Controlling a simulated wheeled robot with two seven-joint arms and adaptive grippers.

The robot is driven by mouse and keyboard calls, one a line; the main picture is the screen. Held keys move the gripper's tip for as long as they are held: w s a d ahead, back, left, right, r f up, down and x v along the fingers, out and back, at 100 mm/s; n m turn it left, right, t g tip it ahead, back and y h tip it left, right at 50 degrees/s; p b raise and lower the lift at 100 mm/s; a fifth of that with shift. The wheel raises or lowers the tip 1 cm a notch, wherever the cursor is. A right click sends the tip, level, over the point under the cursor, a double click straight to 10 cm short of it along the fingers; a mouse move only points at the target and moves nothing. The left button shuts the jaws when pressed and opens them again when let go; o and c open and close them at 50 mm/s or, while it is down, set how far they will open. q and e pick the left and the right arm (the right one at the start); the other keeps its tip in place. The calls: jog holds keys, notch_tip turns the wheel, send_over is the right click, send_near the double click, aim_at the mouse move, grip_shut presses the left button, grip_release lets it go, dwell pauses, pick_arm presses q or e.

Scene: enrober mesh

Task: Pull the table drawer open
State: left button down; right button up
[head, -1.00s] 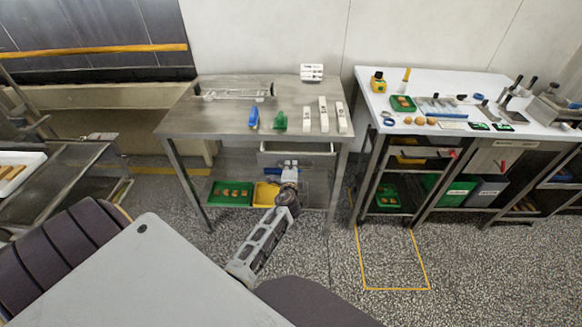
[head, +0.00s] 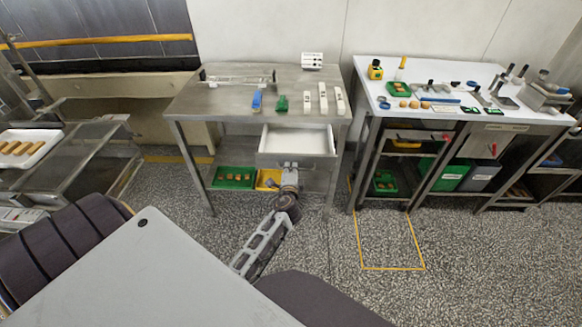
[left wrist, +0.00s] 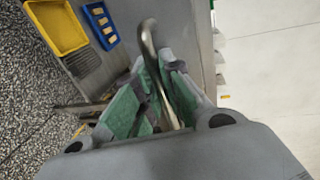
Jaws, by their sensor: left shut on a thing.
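The steel table (head: 190,98) stands ahead of me, with its drawer (head: 298,139) open below the tabletop and its white, empty-looking inside visible. The drawer's grey front faces me. My left gripper (head: 289,172) is at the lower middle of that front. In the left wrist view, the left gripper (left wrist: 160,75) has its green-padded fingers closed around the curved metal drawer handle (left wrist: 149,40). The handle is mostly hidden by the gripper in the head view. My right gripper is out of view.
On the tabletop are a blue item (head: 257,99), a green item (head: 281,103), several white bars and a wire rack (head: 237,78). A green tray (head: 234,178) and yellow bin (head: 268,180) sit on the lower shelf. A white-topped bench (head: 440,75) stands right; speckled floor between is clear.

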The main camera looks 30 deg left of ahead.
pick_arm(q)
jog(key=shift+s+d, duration=0.15)
jog(key=shift+s, duration=0.05)
jog(key=c, duration=1.8)
grip_release()
jog(key=shift+v, duration=6)
jog(key=shift+f, duration=0.1)
jog(key=shift+f, duration=0.1)
